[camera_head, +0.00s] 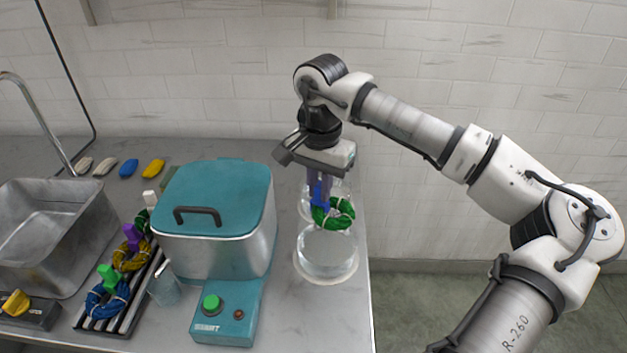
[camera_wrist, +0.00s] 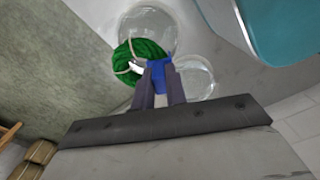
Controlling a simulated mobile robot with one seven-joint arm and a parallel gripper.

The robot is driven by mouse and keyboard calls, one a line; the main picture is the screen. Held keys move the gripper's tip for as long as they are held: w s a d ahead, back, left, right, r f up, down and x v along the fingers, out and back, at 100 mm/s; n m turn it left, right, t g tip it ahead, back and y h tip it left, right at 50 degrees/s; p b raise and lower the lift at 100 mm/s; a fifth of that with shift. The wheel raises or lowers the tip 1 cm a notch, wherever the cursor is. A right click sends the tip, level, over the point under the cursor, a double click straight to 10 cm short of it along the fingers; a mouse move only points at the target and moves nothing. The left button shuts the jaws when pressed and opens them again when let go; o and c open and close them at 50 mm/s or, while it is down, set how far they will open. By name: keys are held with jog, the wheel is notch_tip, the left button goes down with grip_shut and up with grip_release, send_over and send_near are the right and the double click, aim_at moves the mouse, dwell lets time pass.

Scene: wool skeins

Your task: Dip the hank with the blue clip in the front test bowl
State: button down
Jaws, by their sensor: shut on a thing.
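My gripper (camera_head: 319,186) is shut on the blue clip (camera_head: 320,196) of a green hank (camera_head: 340,216), which hangs below the fingers. The front test bowl (camera_head: 327,262), clear glass on a pale round base, stands just below the hank in the head view. The hank looks above its rim. In the wrist view the blue clip (camera_wrist: 160,75) is between the fingertips (camera_wrist: 156,78), and the green hank (camera_wrist: 138,58) overlaps the front bowl (camera_wrist: 150,22). A second glass bowl (camera_head: 304,205) stands behind, partly hidden by my gripper; it also shows in the wrist view (camera_wrist: 195,78).
A steel pot with a teal lid (camera_head: 215,190) and a control box (camera_head: 225,318) stand left of the bowls. A rack (camera_head: 120,320) holds several clipped hanks beside a metal sink (camera_head: 45,235). The counter's right edge runs close beside the bowls.

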jog(key=shift+d+f+b, duration=0.1)
jog(key=shift+f+b, duration=2.75)
jog(key=shift+f, duration=2.3)
jog(key=shift+s+a+f+b, duration=0.35)
jog(key=shift+s+b, duration=0.3)
jog(key=shift+b, duration=0.05)
jog(key=shift+w+r, duration=0.1)
jog(key=shift+w+d+r, duration=0.3)
jog(key=shift+w+r, duration=0.05)
jog(key=shift+w, duration=0.2)
jog(key=shift+s+f, duration=0.1)
jog(key=shift+s+a+f+b, duration=0.35)
jog(key=shift+s+b, duration=0.1)
jog(key=shift+s, duration=0.1)
